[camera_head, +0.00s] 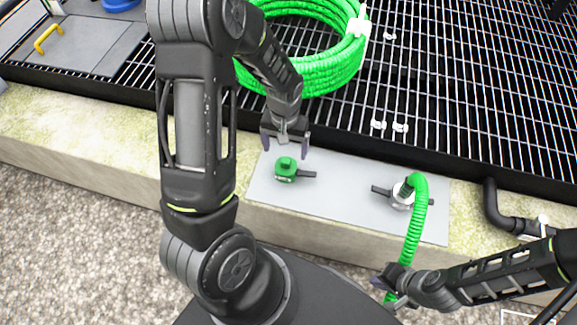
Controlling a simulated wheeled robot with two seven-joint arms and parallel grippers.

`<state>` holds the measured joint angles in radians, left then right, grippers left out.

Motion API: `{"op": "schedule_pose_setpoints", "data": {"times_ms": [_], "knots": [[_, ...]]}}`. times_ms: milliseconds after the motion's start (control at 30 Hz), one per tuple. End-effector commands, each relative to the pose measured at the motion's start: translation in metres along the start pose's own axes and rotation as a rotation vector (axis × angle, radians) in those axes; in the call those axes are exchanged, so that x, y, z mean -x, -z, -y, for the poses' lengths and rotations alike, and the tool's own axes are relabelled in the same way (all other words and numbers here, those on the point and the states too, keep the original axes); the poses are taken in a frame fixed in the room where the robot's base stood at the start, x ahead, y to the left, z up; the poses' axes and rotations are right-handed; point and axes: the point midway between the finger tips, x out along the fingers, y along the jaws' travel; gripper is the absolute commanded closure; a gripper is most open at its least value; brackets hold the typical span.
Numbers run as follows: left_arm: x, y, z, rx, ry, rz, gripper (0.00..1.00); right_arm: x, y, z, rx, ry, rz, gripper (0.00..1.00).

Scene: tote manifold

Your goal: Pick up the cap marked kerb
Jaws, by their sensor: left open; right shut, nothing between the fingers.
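A green cap (286,164) sits on a small fitting with a dark lever, on the left part of a grey plate (345,190) on the kerb. I cannot read any marking on it. My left gripper (286,146) is open, its fingers pointing down, just behind and apparently above the cap, with nothing between them. My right gripper (388,284) is shut and empty beside the lower part of a green hose (414,235); whether it touches the hose I cannot tell.
The hose rises to a second fitting (403,194) with a lever on the plate's right part. A coiled green hose (330,75) lies on the black grating (450,90) behind. A dark pipe (492,205) stands at the right. The stone kerb (110,130) is clear at left.

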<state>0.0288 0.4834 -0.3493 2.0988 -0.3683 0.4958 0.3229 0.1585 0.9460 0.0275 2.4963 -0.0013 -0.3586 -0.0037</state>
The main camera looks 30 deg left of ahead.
Motion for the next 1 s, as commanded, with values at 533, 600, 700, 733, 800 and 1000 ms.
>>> {"op": "schedule_pose_setpoints", "data": {"times_ms": [533, 600, 700, 733, 800, 1000], "knots": [[-0.027, 0.000, -0.001, -0.001, -0.002, 0.000, 0.15, -0.005, 0.001, -0.002, -0.001, 0.000, -0.001, 1.00], [-0.027, 0.000, -0.001, -0.001, -0.002, 0.000, 0.15, -0.006, 0.001, -0.002, -0.001, 0.000, -0.001, 1.00], [-0.031, 0.000, -0.001, -0.001, -0.001, 0.001, 0.15, -0.007, 0.000, -0.003, -0.001, 0.000, -0.001, 1.00], [-0.034, 0.000, -0.001, -0.001, -0.001, 0.001, 0.15, -0.008, 0.000, -0.003, -0.001, 0.000, -0.001, 1.00], [-0.043, 0.000, 0.000, -0.001, 0.000, 0.004, 0.15, -0.011, 0.000, -0.004, -0.001, 0.000, -0.001, 1.00], [-0.073, 0.001, -0.001, -0.002, -0.001, 0.003, 0.15, -0.017, 0.000, -0.007, -0.002, 0.000, -0.001, 1.00]]}}
